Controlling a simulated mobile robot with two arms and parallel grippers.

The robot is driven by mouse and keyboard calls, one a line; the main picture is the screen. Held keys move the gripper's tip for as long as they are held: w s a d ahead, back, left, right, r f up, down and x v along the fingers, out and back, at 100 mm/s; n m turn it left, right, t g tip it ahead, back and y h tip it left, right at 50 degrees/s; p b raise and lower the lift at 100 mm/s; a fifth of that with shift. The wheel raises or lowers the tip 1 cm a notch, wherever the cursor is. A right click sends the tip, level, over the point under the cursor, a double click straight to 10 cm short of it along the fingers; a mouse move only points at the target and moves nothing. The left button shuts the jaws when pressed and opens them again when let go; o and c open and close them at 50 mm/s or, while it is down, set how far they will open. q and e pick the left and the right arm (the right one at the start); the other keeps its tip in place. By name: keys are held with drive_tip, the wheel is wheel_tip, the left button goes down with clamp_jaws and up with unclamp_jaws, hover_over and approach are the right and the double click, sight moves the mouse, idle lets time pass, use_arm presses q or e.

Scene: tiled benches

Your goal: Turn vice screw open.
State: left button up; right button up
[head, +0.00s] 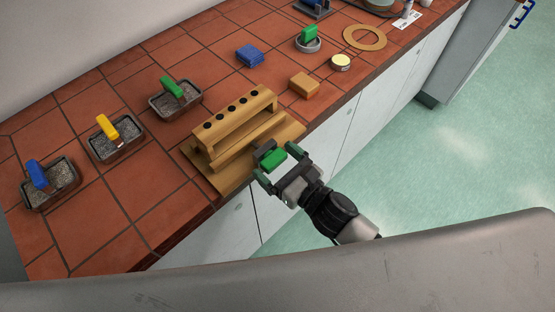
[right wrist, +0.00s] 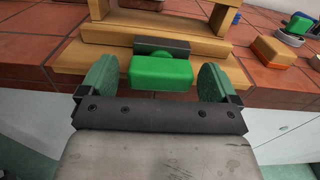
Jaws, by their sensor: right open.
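The vice is a wooden stand (head: 236,126) with a row of dark holes along its top bar, near the front edge of the tiled bench. A green block-shaped handle (head: 273,159), which looks like the vice screw, sticks out from a dark block (head: 265,148) on its front. My right gripper (head: 279,165) is open at the front of the stand. In the right wrist view the green handle (right wrist: 161,74) lies between the two green fingers (right wrist: 157,82), with a gap on each side. My left gripper is not in view.
Trays of grey grit with a blue (head: 37,174), a yellow (head: 107,127) and a green block (head: 172,87) stand on the left. A blue block (head: 250,55), an orange block (head: 304,85) and a wooden ring (head: 365,37) lie behind. White cabinet fronts (head: 310,155) drop below the bench edge.

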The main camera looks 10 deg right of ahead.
drive_tip(key=shift+c, duration=0.3)
drive_tip(key=c, duration=0.9)
drive_tip(key=shift+n, duration=0.4)
drive_tip(key=n, duration=0.3)
drive_tip(key=shift+n+p, duration=0.3)
drive_tip(key=shift+n, duration=0.1)
drive_tip(key=n, duration=0.4)
drive_tip(key=n+p, duration=0.1)
drive_tip(key=n, duration=0.4)
drive_tip(key=shift+n+p, duration=0.3)
drive_tip(key=shift+n, duration=1.6)
